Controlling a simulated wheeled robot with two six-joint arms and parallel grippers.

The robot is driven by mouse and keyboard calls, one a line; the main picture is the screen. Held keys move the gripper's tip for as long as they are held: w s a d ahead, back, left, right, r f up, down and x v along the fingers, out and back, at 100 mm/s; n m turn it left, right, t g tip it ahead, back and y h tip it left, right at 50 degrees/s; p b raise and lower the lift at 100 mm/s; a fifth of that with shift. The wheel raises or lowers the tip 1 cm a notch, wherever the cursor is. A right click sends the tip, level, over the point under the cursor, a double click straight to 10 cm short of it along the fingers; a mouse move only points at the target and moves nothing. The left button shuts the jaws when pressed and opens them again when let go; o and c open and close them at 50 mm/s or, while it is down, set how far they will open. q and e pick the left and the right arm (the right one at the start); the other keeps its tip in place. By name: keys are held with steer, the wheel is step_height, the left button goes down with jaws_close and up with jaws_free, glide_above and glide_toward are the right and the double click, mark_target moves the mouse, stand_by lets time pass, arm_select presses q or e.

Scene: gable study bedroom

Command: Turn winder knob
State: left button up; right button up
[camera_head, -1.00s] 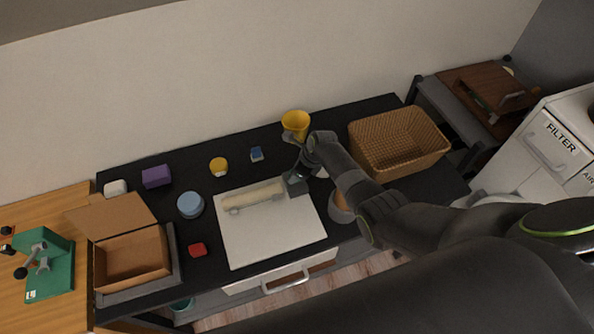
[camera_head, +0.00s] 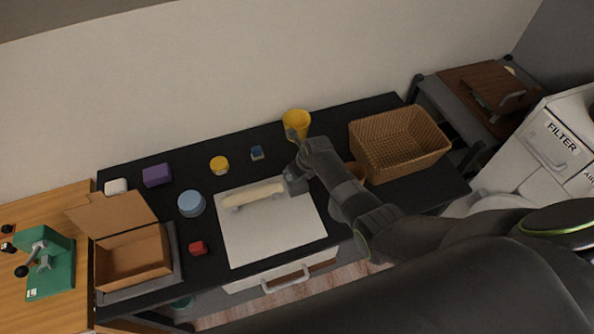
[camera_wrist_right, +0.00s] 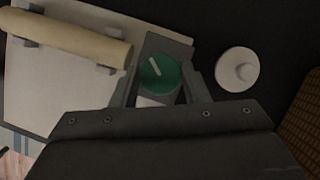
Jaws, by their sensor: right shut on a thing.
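The winder knob (camera_wrist_right: 158,74) is a round green dial with a pale pointer line, set on a grey block (camera_wrist_right: 178,44) in the right wrist view. My right gripper (camera_wrist_right: 161,82) has one finger on each side of the knob and is shut on it. The block sits at the right end of a cream roller (camera_wrist_right: 68,38), on a white board (camera_wrist_right: 30,80). In the head view the roller (camera_head: 252,194) and board (camera_head: 270,237) show in the middle of the black table, with my right gripper (camera_head: 294,182) at the roller's right end. The knob is hidden there. My left gripper is not in view.
A white round knobbed thing (camera_wrist_right: 238,70) lies just right of the gripper. A wicker basket (camera_head: 398,143) is at the right; an open cardboard box (camera_head: 132,257) is at the left.

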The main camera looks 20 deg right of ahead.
steer(key=o, duration=0.9)
steer(key=shift+o, duration=0.2)
steer(key=shift+r, duration=0.1)
steer(key=shift+s+d+r, duration=0.1)
steer(key=shift+s+r, duration=0.05)
steer(key=shift+r, duration=0.3)
steer(key=b+v, duration=0.1)
steer(key=v, duration=1.5)
steer(key=shift+s+d, duration=0.1)
steer(key=shift+s, duration=0.05)
